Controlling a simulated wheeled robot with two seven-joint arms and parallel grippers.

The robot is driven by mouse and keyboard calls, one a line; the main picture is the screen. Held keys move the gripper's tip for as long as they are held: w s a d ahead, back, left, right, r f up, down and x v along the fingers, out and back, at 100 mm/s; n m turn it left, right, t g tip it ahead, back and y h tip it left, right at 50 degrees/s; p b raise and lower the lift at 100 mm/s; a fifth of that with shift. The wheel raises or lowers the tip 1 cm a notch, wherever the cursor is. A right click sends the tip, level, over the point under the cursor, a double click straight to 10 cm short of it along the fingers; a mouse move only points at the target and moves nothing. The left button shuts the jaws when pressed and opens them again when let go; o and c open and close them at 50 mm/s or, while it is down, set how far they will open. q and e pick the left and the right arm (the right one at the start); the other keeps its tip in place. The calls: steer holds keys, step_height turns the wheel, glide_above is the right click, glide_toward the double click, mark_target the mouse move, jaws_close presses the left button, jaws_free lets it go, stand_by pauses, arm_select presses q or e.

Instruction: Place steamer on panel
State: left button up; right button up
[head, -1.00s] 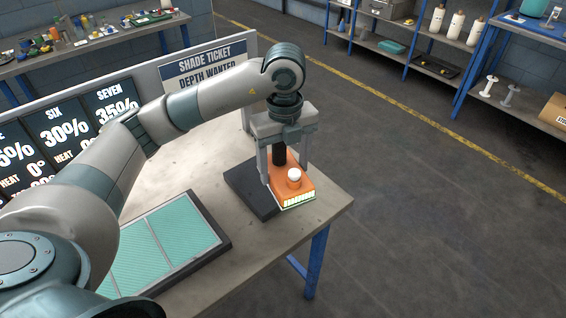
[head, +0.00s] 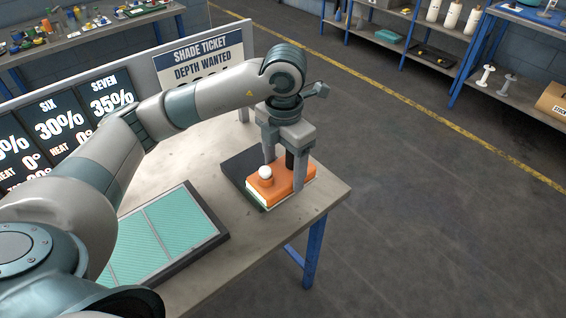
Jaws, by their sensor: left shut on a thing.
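The steamer (head: 286,183) is an orange block with a white knob, a black upright handle and a pale underside. It is at the dark pad (head: 237,171) near the table's right end, covering part of it. I cannot tell whether it touches the pad. My left gripper (head: 284,172) points down over the steamer and is shut on its black handle, which the fingers partly hide. My right gripper is not in view.
The grey table (head: 230,250) has bare room between pad and panel. A shade ticket board (head: 200,60) and dark percentage displays (head: 62,125) stand along its back. Shelves (head: 410,45) and open floor lie beyond the right edge.

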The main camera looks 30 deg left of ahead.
mark_target(287, 188)
arm_select(q)
steer(key=m, duration=0.4)
steer(key=shift+s+d, duration=0.25)
steer(key=m, duration=0.4)
steer(key=shift+s+d+f, duration=0.2)
steer(key=shift+s, duration=0.1)
steer(key=m, duration=0.3)
steer(key=shift+s+d+f+m, duration=0.15)
steer(key=shift+s+d+m, duration=0.1)
steer(key=shift+m, duration=0.15)
steer(key=m, duration=0.3)
steer(key=shift+s+d+f+m, duration=0.1)
steer(key=shift+s+d+m, duration=0.05)
steer(key=shift+s+m, duration=0.2)
steer(key=m, duration=0.4)
steer(key=shift+s+d+f, duration=0.1)
steer(key=shift+s+d, duration=0.1)
steer(key=shift+s, duration=0.05)
steer(key=m, duration=0.3)
steer(key=shift+s+d+f+m, duration=0.15)
steer(key=shift+s+m, duration=0.15)
steer(key=shift+m, duration=0.05)
steer(key=m, duration=0.3)
steer(key=shift+s+d+f+m, duration=0.1)
steer(key=shift+s+d+m, duration=0.15)
steer(key=shift+m, duration=0.15)
steer(key=m, duration=0.4)
steer(key=shift+s+d+f+m, duration=0.15)
steer(key=shift+s+m, duration=0.15)
steer(key=shift+s, duration=0.05)
